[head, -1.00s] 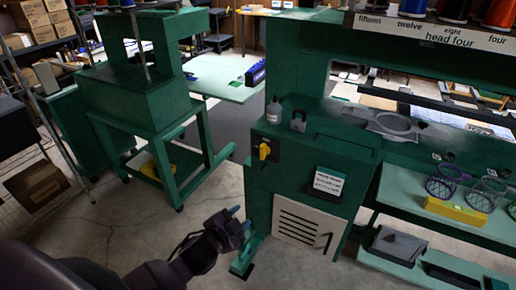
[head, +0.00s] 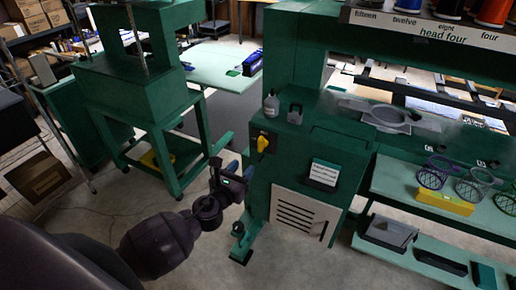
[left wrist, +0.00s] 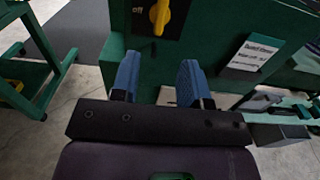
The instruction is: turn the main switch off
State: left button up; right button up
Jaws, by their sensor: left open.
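The main switch is a yellow rotary handle (head: 263,143) on a dark plate on the front of the green machine cabinet (head: 330,150). In the left wrist view the yellow handle (left wrist: 159,16) stands about upright at the top edge, with the word "off" to its left. My left gripper (left wrist: 158,75) is open and empty, its two blue fingers apart and pointing toward the cabinet below the switch. In the head view my left gripper (head: 231,170) is beside the cabinet's left edge, lower than the switch and not touching it. My right gripper is not in view.
A vent panel (head: 303,214) and a paper label (head: 325,173) are on the cabinet front. A bottle (head: 271,104) and a padlock-shaped item (head: 295,113) stand on top. Another green machine (head: 140,85) stands left. A yellow box (head: 445,201) lies on the right shelf.

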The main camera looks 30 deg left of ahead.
aim_at(259, 147)
pick_arm(q)
jog(key=w, duration=1)
jog(key=shift+w, duration=0.25)
grip_shut()
